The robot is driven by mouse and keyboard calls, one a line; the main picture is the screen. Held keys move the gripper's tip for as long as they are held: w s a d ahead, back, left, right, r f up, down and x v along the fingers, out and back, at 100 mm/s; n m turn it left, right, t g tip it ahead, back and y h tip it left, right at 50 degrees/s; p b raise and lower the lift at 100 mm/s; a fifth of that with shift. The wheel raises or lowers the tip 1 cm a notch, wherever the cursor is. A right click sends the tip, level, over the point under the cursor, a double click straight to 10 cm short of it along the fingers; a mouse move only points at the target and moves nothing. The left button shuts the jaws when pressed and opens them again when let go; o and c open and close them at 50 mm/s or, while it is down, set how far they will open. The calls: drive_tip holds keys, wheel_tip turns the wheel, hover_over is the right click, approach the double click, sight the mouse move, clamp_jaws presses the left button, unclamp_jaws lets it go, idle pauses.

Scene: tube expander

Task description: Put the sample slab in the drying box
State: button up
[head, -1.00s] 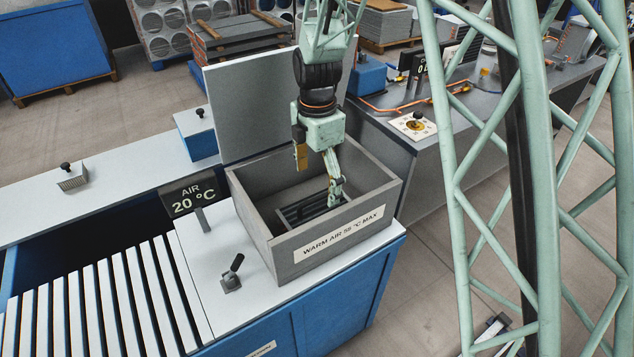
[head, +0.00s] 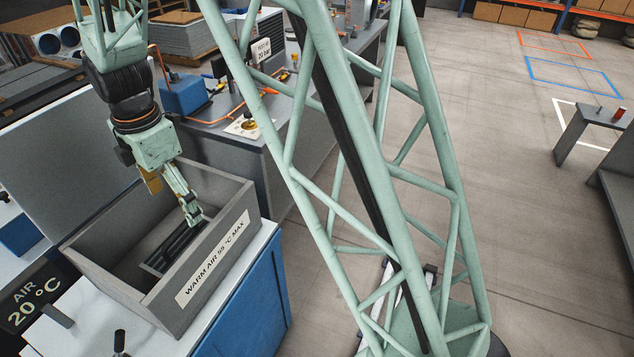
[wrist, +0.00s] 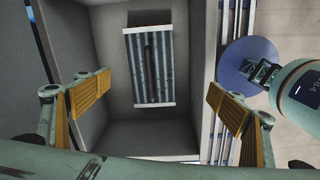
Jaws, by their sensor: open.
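The drying box (head: 215,257) is a grey, open-topped bin labelled "WARM AIR 55 °C MAX". Inside it lies a dark ribbed piece (head: 178,247). In the wrist view this ribbed piece (wrist: 140,68) has pale end strips and a dark narrow mark down its middle. I cannot tell whether it is the sample slab or a rack of the box. My gripper (head: 192,216) is over the box opening, pointing down, near the ribbed piece. In the wrist view its yellow-padded fingers (wrist: 158,93) are spread wide with nothing between them.
A tall grey panel (head: 75,140) stands upright behind the box. An "AIR 20 °C" sign (head: 35,298) and a small black-knobbed lever (head: 119,342) are on the bench beside it. A grey bench (head: 235,155) with equipment lies beyond. Open floor is at right.

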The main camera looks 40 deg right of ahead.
drive_tip(key=s+d+r+m+t, duration=0.1)
drive_tip(key=s+d+r+m, duration=0.45)
drive_tip(key=s+r, duration=0.35)
drive_tip(key=s+d+r+m+t, duration=0.1)
drive_tip(key=s+d+r+m, duration=0.45)
drive_tip(key=s+r, duration=0.4)
drive_tip(key=s+d+r+m, duration=0.2)
drive_tip(key=s+m, duration=0.3)
drive_tip(key=s, duration=0.4)
drive_tip(key=s+d+r+m+t, duration=0.1)
drive_tip(key=s+d+r+m, duration=0.2)
drive_tip(key=s, duration=0.7)
drive_tip(key=r+m, duration=0.2)
drive_tip(key=shift+m, duration=0.3)
drive_tip(key=shift+d, duration=0.1)
